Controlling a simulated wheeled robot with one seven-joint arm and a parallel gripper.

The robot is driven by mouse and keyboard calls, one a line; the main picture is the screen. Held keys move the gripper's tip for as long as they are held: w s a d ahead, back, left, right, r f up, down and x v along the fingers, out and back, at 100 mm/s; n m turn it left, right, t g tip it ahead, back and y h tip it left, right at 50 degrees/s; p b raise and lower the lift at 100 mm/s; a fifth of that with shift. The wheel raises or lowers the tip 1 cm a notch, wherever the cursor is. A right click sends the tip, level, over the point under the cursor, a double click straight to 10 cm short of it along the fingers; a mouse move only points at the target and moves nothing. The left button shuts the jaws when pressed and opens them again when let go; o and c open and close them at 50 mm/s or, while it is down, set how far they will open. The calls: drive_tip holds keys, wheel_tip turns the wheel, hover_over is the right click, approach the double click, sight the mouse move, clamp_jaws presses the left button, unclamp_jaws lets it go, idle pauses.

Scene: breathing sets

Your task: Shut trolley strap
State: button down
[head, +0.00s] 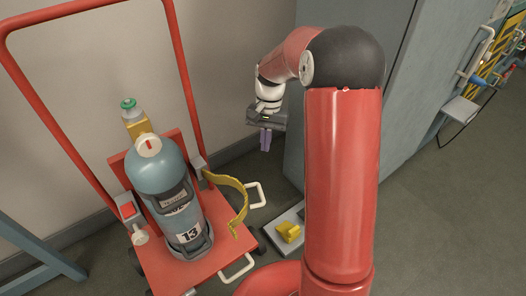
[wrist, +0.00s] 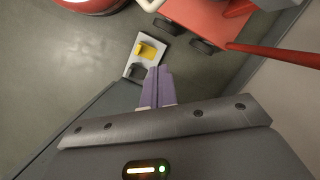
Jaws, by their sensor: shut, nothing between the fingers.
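The red trolley (head: 160,272) stands at the left of the head view, with a blue-grey cylinder (head: 160,170) marked 13 upright on it. The yellow strap (head: 238,188) is open: it is attached at a grey bracket (head: 198,165) on the right side and curves outward to the right and front, its other end free. A red and grey catch (head: 127,208) is on the trolley's left side. My gripper (head: 265,146) is shut and empty, to the right of and behind the strap, apart from it. Its purple fingers (wrist: 160,72) show in the wrist view; the strap does not show clearly there.
A grey plate with a yellow block (head: 288,232) lies on the floor right of the trolley; the block also shows in the wrist view (wrist: 146,51). A large grey cabinet (head: 345,30) stands behind my arm. A blue-grey frame (head: 35,245) is at the left edge.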

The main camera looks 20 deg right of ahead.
drive_tip(key=s+a+f, duration=0.3)
drive_tip(key=s+f, duration=0.2)
drive_tip(key=f, duration=0.2)
drive_tip(key=shift+a, duration=0.25)
idle(0.3)
